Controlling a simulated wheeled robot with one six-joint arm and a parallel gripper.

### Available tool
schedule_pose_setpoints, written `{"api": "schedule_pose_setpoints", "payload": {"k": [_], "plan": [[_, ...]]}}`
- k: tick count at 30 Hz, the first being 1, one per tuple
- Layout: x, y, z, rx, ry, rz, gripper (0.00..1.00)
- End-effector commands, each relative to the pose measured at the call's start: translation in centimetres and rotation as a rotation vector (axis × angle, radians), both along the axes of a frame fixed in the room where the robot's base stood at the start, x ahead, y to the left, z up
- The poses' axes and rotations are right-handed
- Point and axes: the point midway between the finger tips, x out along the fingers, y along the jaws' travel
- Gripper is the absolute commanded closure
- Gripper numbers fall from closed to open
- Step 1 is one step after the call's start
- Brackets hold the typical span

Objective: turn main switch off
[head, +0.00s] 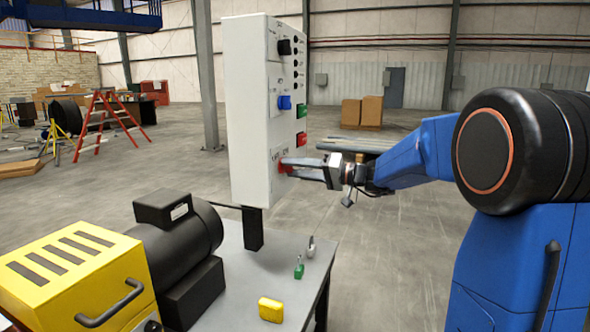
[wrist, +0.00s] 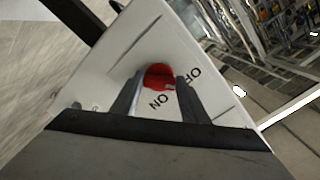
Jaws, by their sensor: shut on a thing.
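The main switch is a red knob (wrist: 158,76) low on the face of a white control box (head: 250,110). In the wrist view the letters ON and OFF are printed beside it. My gripper (head: 291,168) reaches the box from the right and is shut on the red knob, with a finger on each side of it. The two fingers also show in the wrist view (wrist: 160,92). The exact angle of the knob is hard to tell.
Above the switch are a red button (head: 302,139), a green button (head: 302,111), a blue knob (head: 284,102) and a black knob (head: 285,47). The box stands on a grey table (head: 240,260) with a yellow block (head: 271,309), a green padlock (head: 299,270) and a black motor (head: 175,240).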

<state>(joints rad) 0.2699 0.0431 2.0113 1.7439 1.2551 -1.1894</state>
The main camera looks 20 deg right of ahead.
Motion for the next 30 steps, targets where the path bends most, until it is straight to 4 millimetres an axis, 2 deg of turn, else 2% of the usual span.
{"api": "schedule_pose_setpoints", "payload": {"k": [10, 24, 25, 27, 30], "plan": [[-0.03, -0.02, -0.25, -0.067, -0.086, 0.001, 0.82], [-0.03, -0.03, -0.28, -0.074, -0.096, 0.001, 0.82], [-0.03, -0.03, -0.28, -0.074, -0.096, 0.001, 0.57], [-0.02, -0.02, -0.26, -0.074, -0.096, 0.001, 0.41], [-0.01, -0.02, -0.20, -0.073, -0.097, 0.001, 0.41]]}}
